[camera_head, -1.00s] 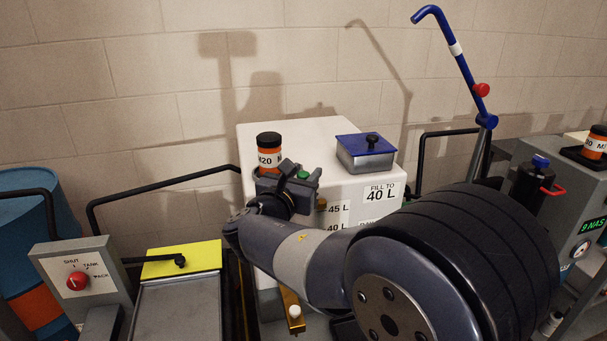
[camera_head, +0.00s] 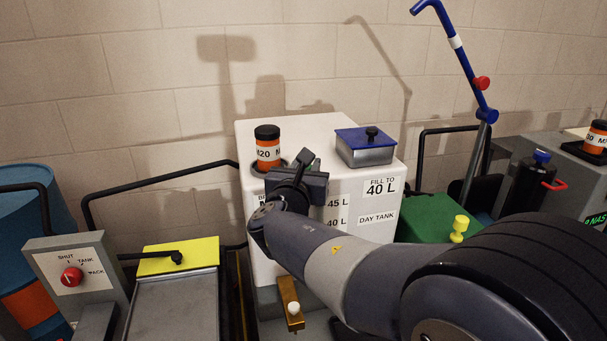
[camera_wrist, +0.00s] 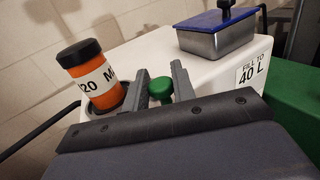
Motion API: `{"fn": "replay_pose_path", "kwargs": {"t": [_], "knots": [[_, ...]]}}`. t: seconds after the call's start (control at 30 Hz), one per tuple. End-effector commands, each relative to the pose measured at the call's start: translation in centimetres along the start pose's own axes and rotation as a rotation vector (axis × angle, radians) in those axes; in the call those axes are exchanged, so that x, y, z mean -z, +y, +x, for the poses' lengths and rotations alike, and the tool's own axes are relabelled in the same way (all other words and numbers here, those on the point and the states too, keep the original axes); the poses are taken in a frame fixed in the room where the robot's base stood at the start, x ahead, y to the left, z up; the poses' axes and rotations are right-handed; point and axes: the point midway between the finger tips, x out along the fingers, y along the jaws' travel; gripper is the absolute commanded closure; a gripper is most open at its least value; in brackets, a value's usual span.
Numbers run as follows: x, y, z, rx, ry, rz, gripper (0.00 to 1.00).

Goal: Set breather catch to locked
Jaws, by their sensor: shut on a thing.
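The breather (camera_head: 267,148), an orange cylinder with a black cap and a white "M20" band, stands in a dark round socket on the white day tank (camera_head: 310,135). It also shows in the wrist view (camera_wrist: 92,78). A green knob (camera_wrist: 160,88), which looks like the breather catch, sits just right of the breather in the wrist view. My gripper (camera_wrist: 162,85) has a finger on each side of this knob and is shut on it. In the head view my gripper (camera_head: 303,165) hides the knob. The catch's position marks cannot be read.
A blue-lidded metal box (camera_head: 365,147) stands on the tank, right of my gripper. A brass lever with a white knob (camera_head: 293,308) is low on the front. A yellow-lidded box (camera_head: 178,256) and red selector (camera_head: 72,277) are left. A blue crank handle (camera_head: 455,60) rises right.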

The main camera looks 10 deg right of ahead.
Motion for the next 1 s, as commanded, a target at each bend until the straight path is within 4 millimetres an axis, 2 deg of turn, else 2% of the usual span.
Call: {"fn": "replay_pose_path", "kwargs": {"t": [1.0], "knots": [[0.6,-2.1,2.0,-0.551,-0.001,0.0,0.98]]}}
